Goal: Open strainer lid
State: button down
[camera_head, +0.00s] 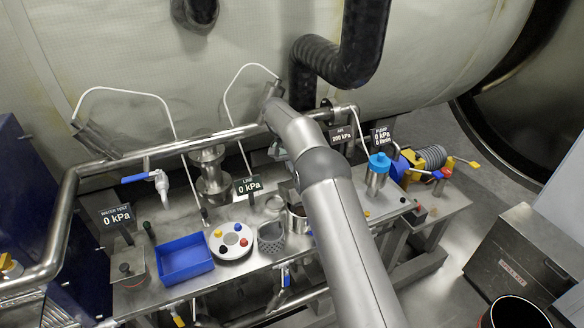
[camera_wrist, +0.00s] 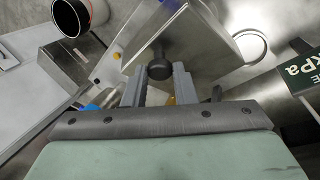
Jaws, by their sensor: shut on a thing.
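In the wrist view, a grey metal plate or lid (camera_wrist: 205,35) with a dark round knob (camera_wrist: 159,68) lies in front of my gripper (camera_wrist: 158,75). The two fingers stand on either side of the knob and are shut on it. I take this as the strainer lid; its hinge and the strainer body are not clearly visible. In the head view, my arm crosses the middle of the bench and hides my gripper and most of the spot around the knob.
A blue-capped bottle (camera_head: 378,166) stands right of my arm. The LINE gauge sign (camera_head: 247,186), a glass jar (camera_head: 273,205) and a mesh cup (camera_head: 271,240) stand left of it. A blue tray (camera_head: 186,262) is farther left. A pipe rail (camera_head: 225,136) runs behind the bench.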

jog(key=shift+w, duration=0.1)
dwell(0.4)
jog(key=c, duration=1.2)
grip_release()
jog(key=shift+o, duration=0.2)
jog(key=shift+r, duration=0.1)
jog(key=shift+r, duration=0.25)
notch_tip(320, 180, up, 2)
jog(key=shift+r+b, duration=0.1)
jog(key=shift+b, duration=0.25)
jog(key=s+d+r+b, duration=0.1)
jog(key=s+r+b, duration=0.6)
jog(key=s+r, duration=0.3)
jog(key=s, duration=0.4)
jog(key=shift+d, duration=0.3)
